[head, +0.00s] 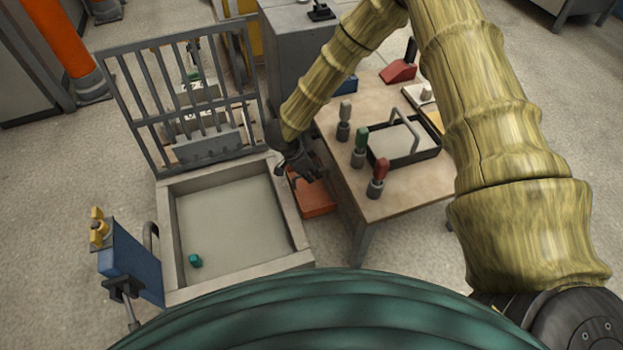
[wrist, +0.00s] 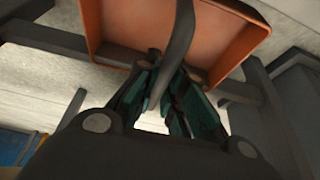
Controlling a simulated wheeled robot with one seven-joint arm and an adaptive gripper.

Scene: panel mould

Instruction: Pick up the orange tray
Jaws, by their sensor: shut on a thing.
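The orange tray (head: 316,199) is between the concrete-coloured mould and the wooden table in the head view, partly hidden by my gripper (head: 304,176). In the wrist view the orange tray (wrist: 120,22) fills the top, with its open inside, raised walls and a dark curved handle (wrist: 180,45) across it. My gripper (wrist: 166,100) is shut on the dark handle, with its teal fingers on either side of it. I cannot tell whether the tray rests on something or hangs free.
The mould (head: 300,235) has a raised barred grate (head: 185,95) behind it and a small teal piece (head: 195,261) inside. The table (head: 405,195) at right bears several handled tools and a black-rimmed carrier (head: 405,160). A blue panel (head: 130,262) stands at the mould's left.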

